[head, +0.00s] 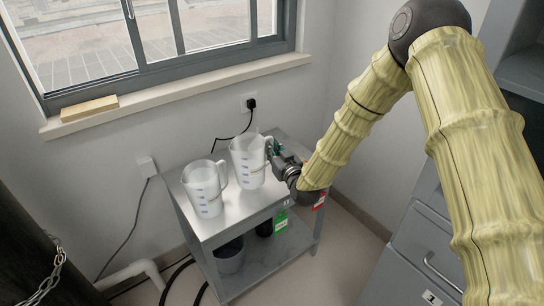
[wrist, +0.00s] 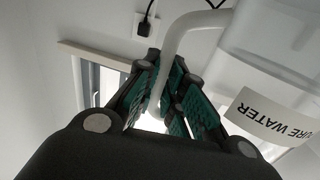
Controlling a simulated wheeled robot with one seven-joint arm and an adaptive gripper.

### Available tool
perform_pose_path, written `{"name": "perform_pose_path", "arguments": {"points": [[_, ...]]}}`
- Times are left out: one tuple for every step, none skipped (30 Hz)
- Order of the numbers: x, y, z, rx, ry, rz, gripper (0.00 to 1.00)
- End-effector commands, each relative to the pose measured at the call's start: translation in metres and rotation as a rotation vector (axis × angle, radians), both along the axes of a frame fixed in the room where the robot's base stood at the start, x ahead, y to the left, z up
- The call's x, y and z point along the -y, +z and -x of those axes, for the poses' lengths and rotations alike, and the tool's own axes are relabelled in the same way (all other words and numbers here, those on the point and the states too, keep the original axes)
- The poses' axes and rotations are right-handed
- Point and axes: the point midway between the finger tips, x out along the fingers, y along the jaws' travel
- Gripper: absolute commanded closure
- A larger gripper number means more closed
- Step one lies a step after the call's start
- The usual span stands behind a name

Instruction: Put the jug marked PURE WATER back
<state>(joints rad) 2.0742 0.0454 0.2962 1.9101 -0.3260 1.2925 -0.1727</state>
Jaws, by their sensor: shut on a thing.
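The jug marked PURE WATER (head: 247,162) is a translucent white measuring jug at the right of the steel cart top (head: 232,205). It looks upright, and I cannot tell whether its base touches the top. In the wrist view its label (wrist: 268,120) shows at the right, reading "URE WATER" as far as visible. My gripper (head: 275,148) is at the jug's right side, shut on its handle. In the wrist view the green-padded fingers (wrist: 165,92) close around the white handle (wrist: 174,48). A second similar jug (head: 204,190) stands to the left, its handle towards the held jug.
The cart's lower shelf holds a grey bucket (head: 230,256) and a green-labelled item (head: 281,222). A window sill (head: 190,88) with a wooden block (head: 89,109) runs behind. A socket with a black plug (head: 251,103) is on the wall. Grey drawers (head: 420,250) stand at the right.

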Motion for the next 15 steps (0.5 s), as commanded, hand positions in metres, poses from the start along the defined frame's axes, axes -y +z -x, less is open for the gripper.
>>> {"name": "perform_pose_path", "arguments": {"points": [[0.0, 0.0, -0.005, 0.001, 0.0, 0.0, 1.0], [0.0, -0.006, -0.003, -0.001, 0.0, 0.0, 1.0], [0.0, -0.011, -0.003, -0.001, 0.0, 0.0, 1.0], [0.0, -0.015, -0.003, 0.0, 0.0, -0.001, 1.0], [0.0, -0.019, -0.003, 0.0, 0.0, -0.001, 1.0], [0.0, -0.024, -0.003, 0.0, 0.0, -0.001, 1.0], [0.0, -0.028, -0.003, -0.001, 0.0, 0.0, 1.0], [0.0, -0.03, -0.003, 0.0, 0.0, -0.001, 1.0], [0.0, -0.033, -0.003, 0.0, 0.001, -0.001, 1.0], [0.0, -0.034, -0.003, 0.001, 0.001, -0.001, 1.0], [0.0, -0.034, -0.003, 0.001, 0.001, -0.001, 1.0], [0.0, -0.035, -0.003, 0.001, 0.001, -0.002, 1.0], [0.0, -0.034, -0.003, 0.002, 0.001, -0.001, 1.0], [0.0, -0.034, -0.003, 0.002, 0.001, -0.001, 1.0], [0.0, -0.034, -0.003, 0.002, 0.001, -0.001, 1.0]]}}
